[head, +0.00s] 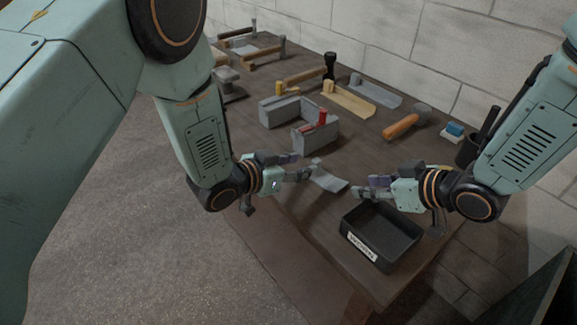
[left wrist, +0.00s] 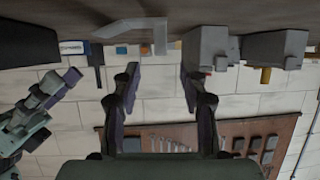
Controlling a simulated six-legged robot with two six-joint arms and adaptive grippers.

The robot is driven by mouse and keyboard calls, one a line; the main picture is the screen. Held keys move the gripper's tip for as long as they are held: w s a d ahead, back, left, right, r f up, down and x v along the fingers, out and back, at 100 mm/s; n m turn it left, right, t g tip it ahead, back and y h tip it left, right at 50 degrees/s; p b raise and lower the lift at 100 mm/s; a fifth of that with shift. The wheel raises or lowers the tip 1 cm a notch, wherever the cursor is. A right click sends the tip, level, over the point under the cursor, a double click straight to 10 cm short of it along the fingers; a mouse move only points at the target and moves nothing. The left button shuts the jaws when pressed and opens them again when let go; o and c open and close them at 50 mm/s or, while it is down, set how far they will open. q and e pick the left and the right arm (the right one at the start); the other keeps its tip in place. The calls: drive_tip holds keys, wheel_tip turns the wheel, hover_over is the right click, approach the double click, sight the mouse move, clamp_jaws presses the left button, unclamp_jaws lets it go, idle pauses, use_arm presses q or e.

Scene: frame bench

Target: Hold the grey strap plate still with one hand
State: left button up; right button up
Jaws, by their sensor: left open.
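The grey strap plate (head: 330,180) lies on the bench between my two grippers in the head view, with a bent-up end towards the left. In the left wrist view a grey bent strip (left wrist: 128,26), seemingly this plate, shows beyond the fingers, upside down. My left gripper (head: 302,166) is open and empty just left of the plate's bent end. Its spread fingers (left wrist: 160,80) show in the wrist view with nothing between them. My right gripper (head: 362,187) appears open and empty, just right of the plate. I see no clear contact with the plate.
A black labelled tray (head: 348,222) stands at the near bench edge, below my right gripper. Grey channel blocks (head: 315,138) with a red part stand behind the plate.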

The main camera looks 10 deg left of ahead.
sight(314, 162)
use_arm(q)
drive_tip(key=x, duration=0.4)
drive_tip(key=shift+f, duration=0.15)
use_arm(e)
drive_tip(key=shift+w+d+f, duration=0.1)
drive_tip(key=shift+w+f, duration=0.05)
drive_tip(key=shift+w, duration=0.05)
use_arm(q)
drive_tip(key=shift+w+d, duration=0.15)
drive_tip(key=shift+w, duration=0.05)
use_arm(e)
drive_tip(key=shift+s, duration=0.25)
use_arm(q)
drive_tip(key=shift+w, duration=0.1)
use_arm(e)
drive_tip(key=shift+w, duration=0.1)
